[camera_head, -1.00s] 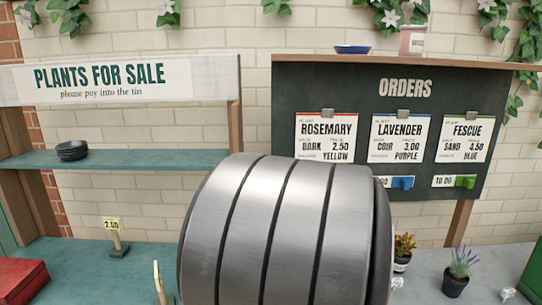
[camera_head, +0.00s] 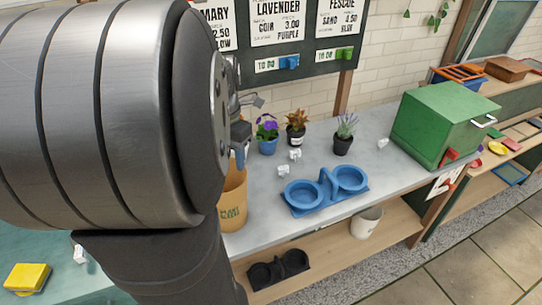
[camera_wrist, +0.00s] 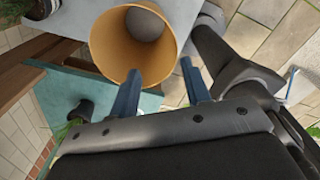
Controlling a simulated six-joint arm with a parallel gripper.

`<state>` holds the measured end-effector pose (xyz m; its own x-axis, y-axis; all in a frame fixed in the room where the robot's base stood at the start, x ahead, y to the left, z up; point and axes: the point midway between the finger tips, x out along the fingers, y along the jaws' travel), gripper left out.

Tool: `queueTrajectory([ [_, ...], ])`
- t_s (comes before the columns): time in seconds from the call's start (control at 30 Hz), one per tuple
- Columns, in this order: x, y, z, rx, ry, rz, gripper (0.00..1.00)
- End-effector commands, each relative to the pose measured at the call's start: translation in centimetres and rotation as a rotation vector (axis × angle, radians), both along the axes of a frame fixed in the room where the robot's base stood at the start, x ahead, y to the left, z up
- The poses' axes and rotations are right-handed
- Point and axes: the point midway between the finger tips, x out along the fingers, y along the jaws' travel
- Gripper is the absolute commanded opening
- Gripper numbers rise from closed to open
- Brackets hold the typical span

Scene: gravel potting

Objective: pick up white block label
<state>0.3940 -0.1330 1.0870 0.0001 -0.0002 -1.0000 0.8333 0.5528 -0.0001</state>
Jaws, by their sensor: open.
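Several small white blocks lie on the grey worktop in the head view: one block (camera_head: 283,171) left of the blue double holder, a second block (camera_head: 295,155) just behind it, and a third block (camera_head: 382,143) near the green box. Another white block (camera_head: 80,254) sits on the teal surface at lower left. My gripper (camera_wrist: 160,68) is open, with two blue fingers apart and nothing seen between them. In the wrist view it points at a tan bin (camera_wrist: 103,45). In the head view my arm hides most of the gripper. No white block is clear in the wrist view.
The tan bin (camera_head: 232,210) stands close beside my arm. A blue double holder (camera_head: 322,199) is at the front of the worktop. Potted plants (camera_head: 267,136) stand behind. A green box (camera_head: 440,122) stands at the right. A yellow block (camera_head: 27,278) lies lower left.

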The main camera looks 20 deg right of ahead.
Motion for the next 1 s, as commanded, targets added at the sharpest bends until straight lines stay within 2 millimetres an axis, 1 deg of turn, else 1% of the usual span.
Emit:
queueTrajectory([
  [0.03,0.1,0.0,1.5,-0.003,-0.007,0.000,0.44],
  [0.07,0.1,0.0,2.4,-0.003,-0.007,0.000,0.44],
  [0.1,0.5,-0.5,2.6,-0.012,0.000,-0.020,0.44],
  [0.27,3.3,-3.4,2.4,-0.089,0.003,-0.152,0.44],
  [0.5,7.7,-8.1,2.5,-0.218,-0.019,-0.368,0.44],
  [0.63,9.8,-10.4,2.4,-0.283,-0.042,-0.475,0.44],
  [0.93,13.5,-14.6,2.1,-0.393,-0.102,-0.666,0.44],
  [1.0,13.2,-14.3,-0.6,-0.389,-0.094,-0.658,0.44],
])
